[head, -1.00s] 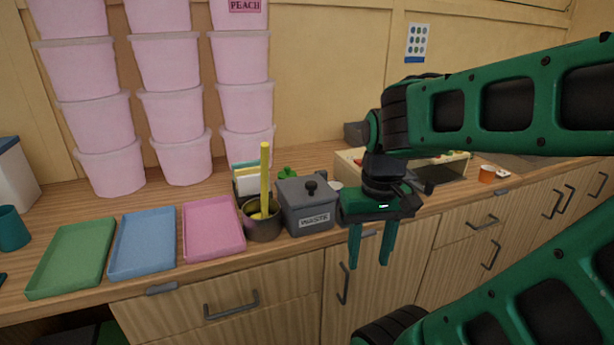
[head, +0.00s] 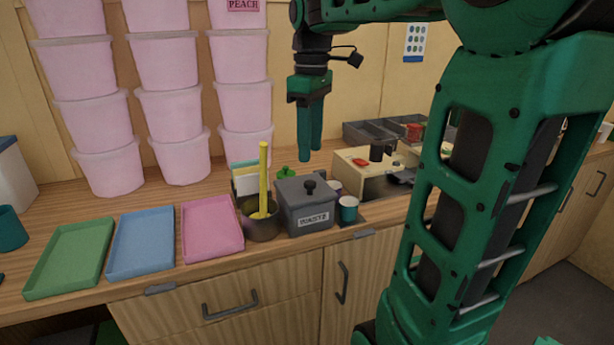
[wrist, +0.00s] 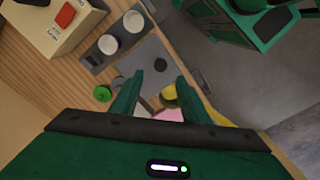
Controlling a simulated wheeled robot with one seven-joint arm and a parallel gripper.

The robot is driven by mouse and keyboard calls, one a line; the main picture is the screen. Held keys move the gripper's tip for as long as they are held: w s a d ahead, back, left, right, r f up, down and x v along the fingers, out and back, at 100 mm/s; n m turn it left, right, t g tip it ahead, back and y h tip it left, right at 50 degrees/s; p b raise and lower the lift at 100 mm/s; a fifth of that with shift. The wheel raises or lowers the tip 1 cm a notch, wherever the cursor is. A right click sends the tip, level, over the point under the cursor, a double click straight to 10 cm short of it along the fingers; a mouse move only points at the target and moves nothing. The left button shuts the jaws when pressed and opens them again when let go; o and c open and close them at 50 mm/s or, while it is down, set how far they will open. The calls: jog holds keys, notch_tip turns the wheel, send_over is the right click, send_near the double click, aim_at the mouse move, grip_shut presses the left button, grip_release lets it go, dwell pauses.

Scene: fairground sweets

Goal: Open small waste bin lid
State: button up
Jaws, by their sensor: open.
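The small waste bin (head: 310,218) is a grey square box with a "WASTE" label, upright on the wooden counter. Its flat grey lid (head: 292,189) is shut on top, with a dark round knob (head: 310,186) in the middle. My gripper (head: 311,154) points down above the bin's lid, fingers open and empty, apart from the knob. In the wrist view the grey bin (wrist: 146,58) lies beyond the fingertips, partly hidden by the left finger.
A dark pot (head: 262,228) with a yellow stick stands close left of the bin. A teal cup (head: 348,210) stands close right, beside a wooden box (head: 350,172). Pink tubs (head: 245,106) are stacked behind. A pink tray (head: 212,228) lies farther left.

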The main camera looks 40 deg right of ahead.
aim_at(310, 182)
notch_tip(310, 182, down, 8)
jog(key=shift+f, duration=0.15)
jog(key=shift+c, duration=0.7)
